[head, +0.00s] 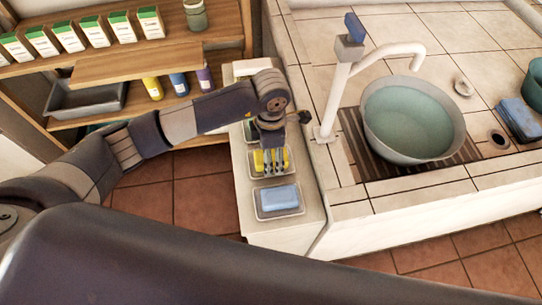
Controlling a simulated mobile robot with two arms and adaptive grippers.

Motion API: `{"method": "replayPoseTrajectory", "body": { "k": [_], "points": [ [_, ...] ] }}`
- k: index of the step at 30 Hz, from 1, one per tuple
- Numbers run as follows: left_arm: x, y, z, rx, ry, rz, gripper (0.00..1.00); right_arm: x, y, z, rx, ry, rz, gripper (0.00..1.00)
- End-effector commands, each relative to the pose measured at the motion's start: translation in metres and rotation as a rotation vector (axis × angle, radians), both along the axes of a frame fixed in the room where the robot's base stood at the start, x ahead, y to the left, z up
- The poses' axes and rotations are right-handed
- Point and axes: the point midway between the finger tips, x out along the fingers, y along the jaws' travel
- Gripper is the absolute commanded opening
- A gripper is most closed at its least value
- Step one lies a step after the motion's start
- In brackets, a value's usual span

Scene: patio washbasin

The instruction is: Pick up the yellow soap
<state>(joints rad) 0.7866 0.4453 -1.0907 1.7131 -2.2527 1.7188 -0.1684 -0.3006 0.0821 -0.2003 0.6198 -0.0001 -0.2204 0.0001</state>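The yellow soap (259,159) lies in the middle dish of a row on a narrow pale ledge left of the washbasin. My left gripper (270,165) points down right over it, and its dark fingers cover part of the soap. I cannot tell whether the fingers touch the soap or how far apart they are. The soap appears to be at dish level. My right gripper is not in view.
A blue soap (279,198) sits in the nearest dish. A dark item in the dish behind is mostly hidden by my arm. A white tap (340,85) and a round basin (412,120) stand to the right. Shelves (140,68) with boxes and bottles are at left.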

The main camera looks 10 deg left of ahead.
Motion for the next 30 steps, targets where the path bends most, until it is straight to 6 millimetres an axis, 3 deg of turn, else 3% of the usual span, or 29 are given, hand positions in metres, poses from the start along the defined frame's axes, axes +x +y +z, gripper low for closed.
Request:
{"method": "replayPoseTrajectory", "body": {
  "k": [5, 12, 23, 30],
  "points": [
    [0.0, 0.0, 0.0, 0.0, 0.0, 0.0, 0.67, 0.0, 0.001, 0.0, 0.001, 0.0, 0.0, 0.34],
    [0.0, 0.0, 0.0, -0.001, 0.0, 0.0, 0.15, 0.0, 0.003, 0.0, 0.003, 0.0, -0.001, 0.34],
    [0.001, -0.001, 0.005, -0.002, -0.002, -0.001, 0.14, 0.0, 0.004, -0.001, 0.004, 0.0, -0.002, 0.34],
    [0.002, -0.001, 0.045, -0.003, -0.007, -0.001, 0.14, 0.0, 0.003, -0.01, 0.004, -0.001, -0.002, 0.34]
  ]
}}
